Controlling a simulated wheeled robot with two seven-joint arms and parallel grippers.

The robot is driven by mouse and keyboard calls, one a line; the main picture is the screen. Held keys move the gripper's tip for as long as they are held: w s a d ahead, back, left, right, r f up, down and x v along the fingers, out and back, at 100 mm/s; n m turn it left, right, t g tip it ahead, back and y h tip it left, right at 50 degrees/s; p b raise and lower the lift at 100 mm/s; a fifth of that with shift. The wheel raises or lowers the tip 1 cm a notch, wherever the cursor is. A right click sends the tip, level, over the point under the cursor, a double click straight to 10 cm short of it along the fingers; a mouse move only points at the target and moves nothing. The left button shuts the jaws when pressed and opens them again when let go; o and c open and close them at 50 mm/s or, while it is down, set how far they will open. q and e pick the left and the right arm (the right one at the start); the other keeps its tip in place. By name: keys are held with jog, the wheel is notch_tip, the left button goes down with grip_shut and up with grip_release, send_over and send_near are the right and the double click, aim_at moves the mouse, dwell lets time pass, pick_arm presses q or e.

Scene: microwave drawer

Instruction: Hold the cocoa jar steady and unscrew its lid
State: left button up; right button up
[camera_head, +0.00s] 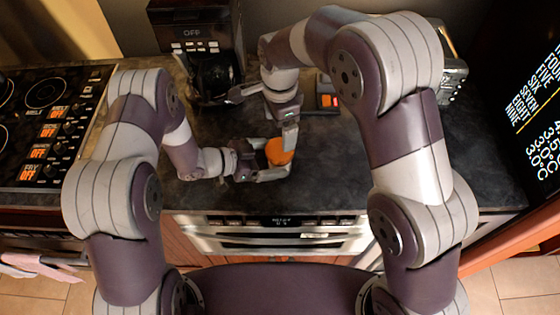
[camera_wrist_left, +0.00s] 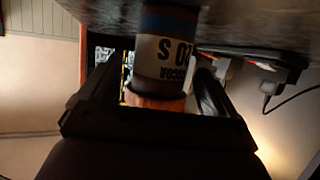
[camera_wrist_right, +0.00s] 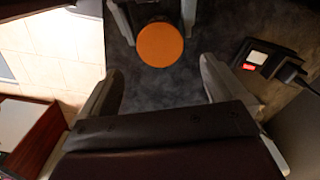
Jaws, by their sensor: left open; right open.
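The cocoa jar (camera_wrist_left: 165,55) stands on the dark counter, its printed label upside down in the left wrist view. Its round orange lid (camera_head: 279,152) is on top and also shows in the right wrist view (camera_wrist_right: 160,44). My left gripper (camera_head: 268,160) is open, low at the jar, with a finger on either side. I cannot tell whether the fingers touch it. My right gripper (camera_head: 289,136) is open and points down above the jar. In the right wrist view the lid lies beyond the gap between its fingers, which hold nothing. The jar's body is mostly hidden in the head view.
A coffee maker (camera_head: 196,38) stands at the back of the counter (camera_head: 400,158). A small dark device with a red display (camera_head: 328,98) lies behind the jar. A cooktop (camera_head: 35,115) is at left, and a drawer microwave (camera_head: 280,238) is below the counter's front edge.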

aim_at(279, 149)
pick_arm(q)
jog(key=shift+w+d+f, duration=0.2)
jog(key=shift+d+f, duration=0.05)
jog(key=shift+d, duration=0.2)
pick_arm(e)
jog(key=shift+a, duration=0.1)
pick_arm(q)
jog(key=shift+d, duration=0.15)
grip_shut()
pick_arm(e)
notch_tip(279, 149, down, 8)
jog(key=c, duration=1.2)
jog(key=o, duration=1.2)
